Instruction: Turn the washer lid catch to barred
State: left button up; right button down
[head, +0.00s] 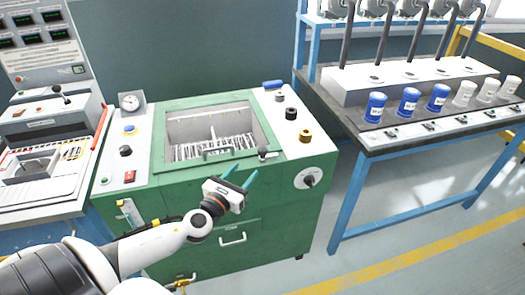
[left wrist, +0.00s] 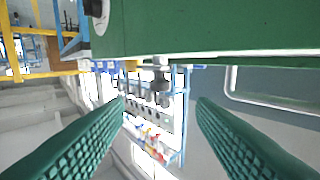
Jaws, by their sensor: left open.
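The washer (head: 285,215) is a green machine with a light top panel. Its green-framed lid (head: 160,160) lies closed, with several upright pale pieces showing through its window. The lid catch (head: 265,153) is a small dark knob with a grey part at the lid's front right corner; its setting is too small to read. My left gripper (head: 240,175) is open and empty in front of the lid's front edge, left of the catch and apart from it. In the left wrist view, a grey fitting (left wrist: 160,78), probably the catch, shows beyond and between the spread green fingers (left wrist: 160,106). My right gripper is out of view.
A lid handle (head: 217,154) stands close behind the left gripper. Black (head: 291,113) and yellow (head: 305,136) knobs sit on the right panel. A dial (head: 310,178) is on the front right.

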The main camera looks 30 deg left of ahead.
aim_at(260, 154)
pick_arm(q)
jog(key=w, duration=0.7)
jog(key=w+a, duration=0.1)
jog(key=w, duration=0.3)
jog(key=shift+w+p, duration=0.3)
jog(key=shift+p, duration=0.1)
jog(key=shift+c, duration=0.5)
jog(key=c, duration=0.9)
